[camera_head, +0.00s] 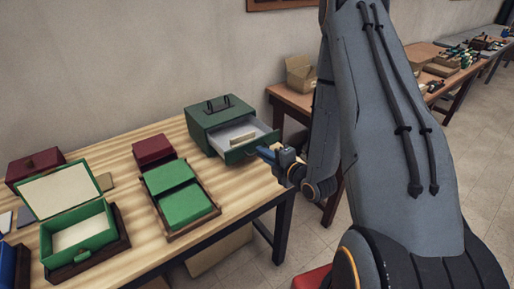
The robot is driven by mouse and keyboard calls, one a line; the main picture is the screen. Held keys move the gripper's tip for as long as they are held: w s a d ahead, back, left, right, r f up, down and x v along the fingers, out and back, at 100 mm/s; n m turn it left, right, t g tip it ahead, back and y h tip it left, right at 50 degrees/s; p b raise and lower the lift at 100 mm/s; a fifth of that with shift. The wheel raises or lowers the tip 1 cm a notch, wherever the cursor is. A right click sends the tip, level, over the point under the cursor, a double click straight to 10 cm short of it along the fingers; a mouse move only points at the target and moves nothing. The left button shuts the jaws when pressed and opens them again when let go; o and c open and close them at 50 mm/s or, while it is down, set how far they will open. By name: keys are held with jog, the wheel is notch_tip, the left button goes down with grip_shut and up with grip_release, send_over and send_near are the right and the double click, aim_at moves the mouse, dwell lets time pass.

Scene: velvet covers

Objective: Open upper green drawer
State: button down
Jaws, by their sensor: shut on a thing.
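A green drawer box (205,118) with a dark carry handle on top stands at the back right of the table. Its drawer (239,155) is pulled out towards the front right, showing a pale inside. A beige block (242,139) lies in it. My gripper (264,152) is at the right part of the drawer's front and is shut on it, seemingly at the handle. The handle itself is hidden by the fingers. I cannot make out a second, lower drawer from here.
The wooden table (116,155) also holds an open green case (80,234), a green two-part box (181,197) in a brown tray, and dark red boxes (152,150). A brown table with a carton (300,75) stands behind my arm. The table's right edge lies just below my gripper.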

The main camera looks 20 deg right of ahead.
jog(key=c, duration=1.9)
grip_release()
jog(key=b+v, duration=0.2)
jog(key=v, duration=0.5)
jog(key=shift+s, duration=0.35)
jog(key=shift+d, duration=0.15)
